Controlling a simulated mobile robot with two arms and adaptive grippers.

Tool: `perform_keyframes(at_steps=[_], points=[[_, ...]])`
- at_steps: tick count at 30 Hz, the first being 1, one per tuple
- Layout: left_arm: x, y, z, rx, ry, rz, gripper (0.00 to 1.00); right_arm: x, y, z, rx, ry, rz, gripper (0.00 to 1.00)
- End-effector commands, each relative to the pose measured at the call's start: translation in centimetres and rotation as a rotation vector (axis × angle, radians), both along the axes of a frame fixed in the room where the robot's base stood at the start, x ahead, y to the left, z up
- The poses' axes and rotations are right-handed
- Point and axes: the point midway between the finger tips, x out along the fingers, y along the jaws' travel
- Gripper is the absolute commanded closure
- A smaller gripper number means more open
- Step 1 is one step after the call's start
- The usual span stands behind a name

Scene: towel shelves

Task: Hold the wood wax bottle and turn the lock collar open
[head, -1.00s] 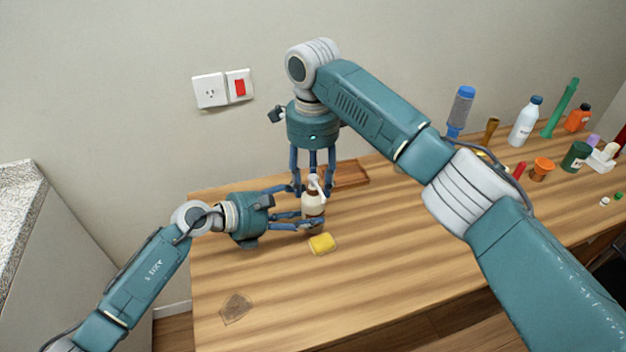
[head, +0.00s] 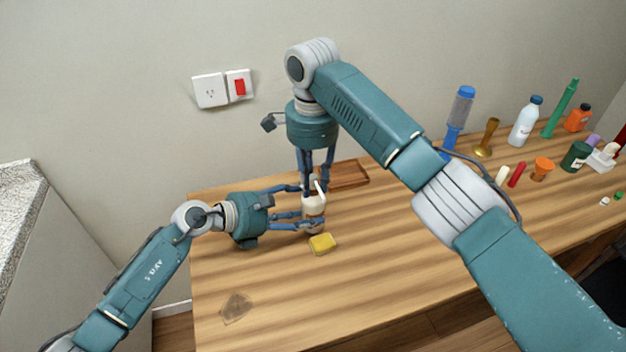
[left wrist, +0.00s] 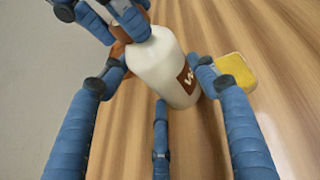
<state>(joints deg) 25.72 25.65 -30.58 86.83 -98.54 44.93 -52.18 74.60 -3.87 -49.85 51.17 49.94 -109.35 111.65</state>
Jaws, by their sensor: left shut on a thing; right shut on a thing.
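The wood wax bottle (head: 313,207) stands upright on the wooden table, cream-white with a brown label and a white nozzle on top. My left gripper (head: 307,220) is shut around its body from the left. In the left wrist view the bottle (left wrist: 165,68) sits between my left fingers, with part of its brown label showing. My right gripper (head: 314,190) comes down from above and is shut on the bottle's top at the collar. The collar itself is mostly hidden by the right fingers, so I cannot tell how far it is turned.
A yellow sponge (head: 322,243) lies just in front of the bottle. A brown wooden tray (head: 348,175) lies behind it. The table's front middle is clear.

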Motion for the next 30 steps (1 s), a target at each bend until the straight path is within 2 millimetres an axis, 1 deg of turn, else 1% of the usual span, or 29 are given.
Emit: perform_keyframes(at_steps=[10, 11, 13, 14, 23, 26, 29, 30], points=[[0.0, 0.0, -0.2, 0.003, 0.001, 0.0, 0.72, 0.0, 0.0, 0.0, 0.0, 0.001, 0.024, 1.0], [0.0, 0.0, -0.2, 0.003, 0.001, 0.0, 0.72, 0.0, 0.0, 0.0, 0.0, 0.001, 0.024, 0.72], [0.0, 0.0, -0.2, 0.003, 0.001, 0.0, 0.72, 0.0, 0.0, 0.0, 0.0, 0.001, 0.024, 0.58], [0.0, 0.0, -0.2, 0.003, 0.001, 0.0, 0.72, 0.0, 0.0, 0.0, 0.0, 0.001, 0.023, 0.56], [0.0, 0.0, -0.1, 0.003, 0.001, 0.0, 0.72, 0.0, 0.0, 0.2, 0.0, 0.0, 0.022, 0.56], [0.0, 0.0, -0.1, 0.003, 0.001, 0.0, 0.72, 0.0, 0.1, 1.0, 0.0, -0.001, 0.022, 0.56], [0.0, 0.0, -0.1, 0.003, 0.001, 0.0, 0.72, 0.0, 0.1, 2.6, 0.0, -0.003, 0.022, 0.56], [0.0, 0.0, -0.1, 0.003, 0.001, 0.0, 0.72, 0.0, 0.1, 3.4, 0.001, -0.003, 0.022, 0.56]])
